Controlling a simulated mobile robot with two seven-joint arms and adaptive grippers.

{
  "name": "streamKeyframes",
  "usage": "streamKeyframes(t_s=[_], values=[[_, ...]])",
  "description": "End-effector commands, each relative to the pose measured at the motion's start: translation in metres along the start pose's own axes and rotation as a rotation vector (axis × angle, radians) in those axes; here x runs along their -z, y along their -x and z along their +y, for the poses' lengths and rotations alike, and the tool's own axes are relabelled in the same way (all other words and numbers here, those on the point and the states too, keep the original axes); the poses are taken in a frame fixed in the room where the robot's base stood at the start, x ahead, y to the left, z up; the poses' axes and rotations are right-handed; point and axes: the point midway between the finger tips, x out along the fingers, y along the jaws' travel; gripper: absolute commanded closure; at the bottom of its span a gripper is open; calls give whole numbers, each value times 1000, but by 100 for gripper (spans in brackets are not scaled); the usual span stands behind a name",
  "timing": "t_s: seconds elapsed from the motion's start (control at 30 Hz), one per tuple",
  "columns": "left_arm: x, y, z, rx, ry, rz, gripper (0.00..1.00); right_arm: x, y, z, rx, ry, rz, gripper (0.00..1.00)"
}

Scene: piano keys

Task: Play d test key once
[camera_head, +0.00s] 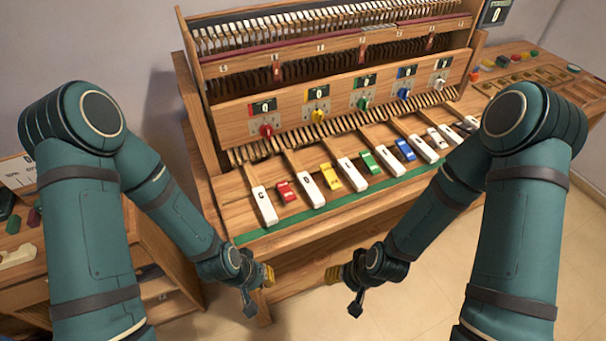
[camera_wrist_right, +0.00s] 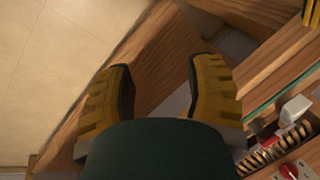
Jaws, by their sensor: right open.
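The piano-like wooden bench holds a row of keys. A white key with a letter that looks like D (camera_head: 311,191) lies second among the white keys from the left, between a red key (camera_head: 286,192) and a yellow key (camera_head: 330,178). My left gripper (camera_head: 268,275) hangs below the front edge of the keyboard; its fingers are too small and hidden to tell open or shut. My right gripper (camera_head: 334,274) is also below the front edge, apart from the keys. In the right wrist view its yellow fingers (camera_wrist_right: 162,85) are spread with nothing between them.
A white C key (camera_head: 265,206) is at the left end; green (camera_head: 368,162) and blue (camera_head: 405,150) keys lie to the right. A panel with small displays and coloured knobs (camera_head: 317,115) stands behind the keys. A side table (camera_head: 20,250) is at left. Floor is open at front right.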

Motion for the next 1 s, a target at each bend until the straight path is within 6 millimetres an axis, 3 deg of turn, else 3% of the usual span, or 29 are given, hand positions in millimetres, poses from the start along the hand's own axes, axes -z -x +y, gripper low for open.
streamKeyframes(t_s=[0.07, 0.2, 0.23, 1.0], values=[[0, 0, 0, 0, 0, 0, 100, 0, 0, 0, 0, 0, 0, 45], [0, 0, 0, 0, 0, 0, 100, 0, 0, 0, 0, 0, 0, 94], [0, 0, 0, 0, 0, 0, 100, 0, 0, 0, 0, 0, 0, 100], [0, 0, 0, 0, 0, 0, 100, 0, 0, 0, 0, 0, 0, 100]])
